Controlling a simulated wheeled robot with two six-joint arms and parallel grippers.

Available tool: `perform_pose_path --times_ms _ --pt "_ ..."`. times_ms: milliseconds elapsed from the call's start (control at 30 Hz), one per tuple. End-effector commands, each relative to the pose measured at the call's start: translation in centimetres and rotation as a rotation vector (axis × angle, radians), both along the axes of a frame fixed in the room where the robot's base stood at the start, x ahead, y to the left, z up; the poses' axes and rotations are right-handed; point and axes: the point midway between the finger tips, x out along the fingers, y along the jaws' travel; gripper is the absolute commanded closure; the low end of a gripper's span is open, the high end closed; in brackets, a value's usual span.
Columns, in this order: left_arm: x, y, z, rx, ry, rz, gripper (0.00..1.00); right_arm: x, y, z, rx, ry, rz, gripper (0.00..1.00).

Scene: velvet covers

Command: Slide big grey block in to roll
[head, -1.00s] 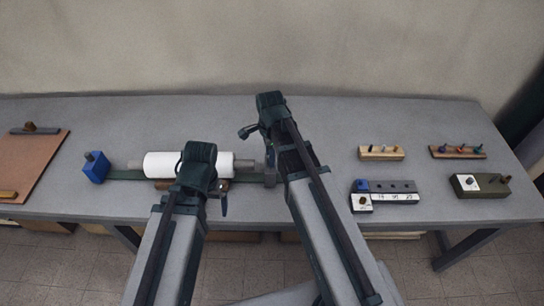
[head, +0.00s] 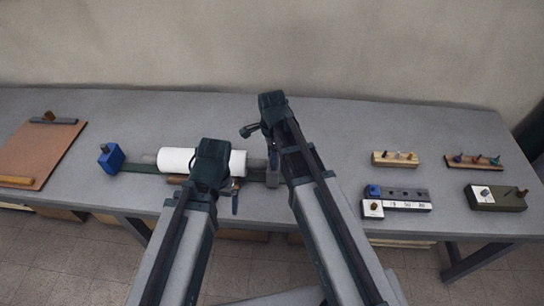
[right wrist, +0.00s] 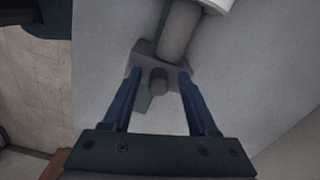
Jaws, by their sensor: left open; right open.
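The white roll (head: 180,161) lies on a grey shaft on the bench. The big grey block (head: 272,178) is at its right end, partly hidden by my right arm; in the right wrist view, the block (right wrist: 146,57) meets the shaft end with no clear gap. Its round knob sticks out toward me. My right gripper (right wrist: 160,78) is open, its fingers on either side of the knob, tips at the block's near face; contact is unclear. My left gripper (head: 233,188) is open in front of the roll's right part, its fingers mostly hidden by its arm.
A blue block (head: 110,158) stands at the left end of the green rail (head: 146,167). A brown board (head: 40,152) lies far left. Peg racks (head: 395,160) and small block sets (head: 397,205) stand at the right. The bench behind the roll is clear.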

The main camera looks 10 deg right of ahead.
Motion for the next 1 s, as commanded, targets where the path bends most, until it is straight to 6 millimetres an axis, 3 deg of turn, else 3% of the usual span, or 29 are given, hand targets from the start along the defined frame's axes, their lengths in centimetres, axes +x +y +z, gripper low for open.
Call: perform_pose_path --times_ms 367,1000 --pt "0.0 0.0 2.8 0.000 0.000 0.000 0.00 0.0 0.0 2.8 -0.001 0.000 0.000 0.41" --pt "0.0 0.0 12.2 0.000 0.000 -0.001 0.00 0.0 0.0 12.2 0.001 0.000 0.001 0.41"
